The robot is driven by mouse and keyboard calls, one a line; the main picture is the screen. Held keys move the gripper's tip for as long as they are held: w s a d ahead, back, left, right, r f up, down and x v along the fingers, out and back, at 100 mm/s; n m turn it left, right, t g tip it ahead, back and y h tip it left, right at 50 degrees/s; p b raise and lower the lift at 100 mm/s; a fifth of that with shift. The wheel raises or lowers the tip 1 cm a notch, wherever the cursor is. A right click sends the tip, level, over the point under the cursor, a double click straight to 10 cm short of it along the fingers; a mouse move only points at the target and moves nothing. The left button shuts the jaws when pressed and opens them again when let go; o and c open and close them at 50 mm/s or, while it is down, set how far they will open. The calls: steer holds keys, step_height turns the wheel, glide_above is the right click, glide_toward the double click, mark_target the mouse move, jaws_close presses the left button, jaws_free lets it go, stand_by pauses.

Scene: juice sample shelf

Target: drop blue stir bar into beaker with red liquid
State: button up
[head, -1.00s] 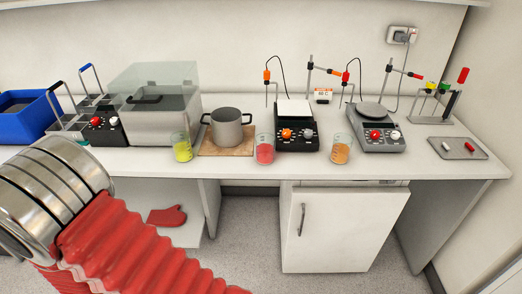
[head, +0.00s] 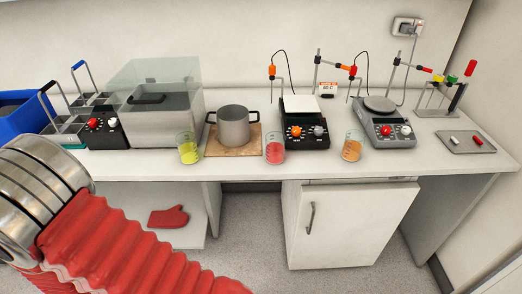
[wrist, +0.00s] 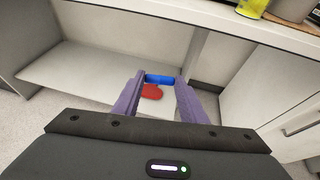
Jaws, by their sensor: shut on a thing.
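The blue stir bar (wrist: 160,79) is held crosswise between the purple fingertips of my gripper (wrist: 159,82) in the wrist view. My gripper is shut on it, in front of the bench and its lower shelf. The gripper is not seen in the head view, where only part of my arm shows at the lower left. The beaker with red liquid (head: 274,150) stands upright on the bench near its front edge, between the pot and the black hotplate. The gripper is apart from this beaker.
A yellow beaker (head: 188,149) and an orange beaker (head: 352,146) stand near the same edge. A pot (head: 233,125), a black hotplate (head: 305,134) and a grey hotplate (head: 388,128) stand behind them. A tray (head: 465,143) holds two stir bars. A red mitt (head: 169,217) lies on the lower shelf.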

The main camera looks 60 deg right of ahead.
steer(key=shift+d, duration=0.3)
